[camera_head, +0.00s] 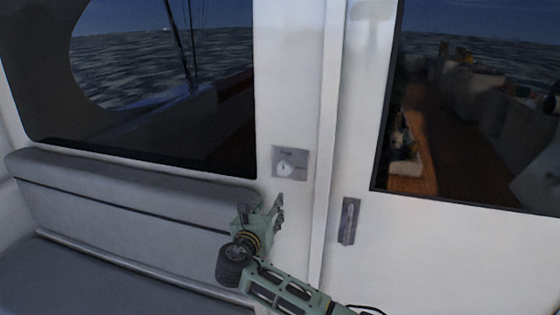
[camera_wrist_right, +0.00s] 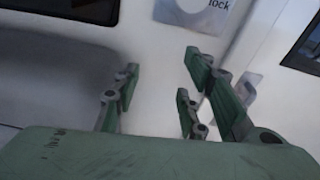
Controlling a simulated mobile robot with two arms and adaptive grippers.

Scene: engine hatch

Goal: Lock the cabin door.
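The lock plate (camera_head: 290,163) is a small grey square with a round white knob (camera_head: 285,169), on the white wall left of the door seam. In the right wrist view the plate (camera_wrist_right: 218,4) shows at the top edge, partly cut off, with part of the word "lock". The cabin door (camera_head: 440,250) is the white panel with a window, to the right of the seam. My right gripper (camera_head: 277,203) is just below the lock plate and apart from it. Its fingers (camera_wrist_right: 160,95) are spread, with nothing between them. My left gripper is not in view.
A grey recessed door handle (camera_head: 348,221) is on the door, right of my right gripper. A grey padded bench (camera_head: 130,270) with a backrest (camera_head: 120,190) fills the lower left. Dark windows (camera_head: 150,80) show the sea. The wall around the lock plate is clear.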

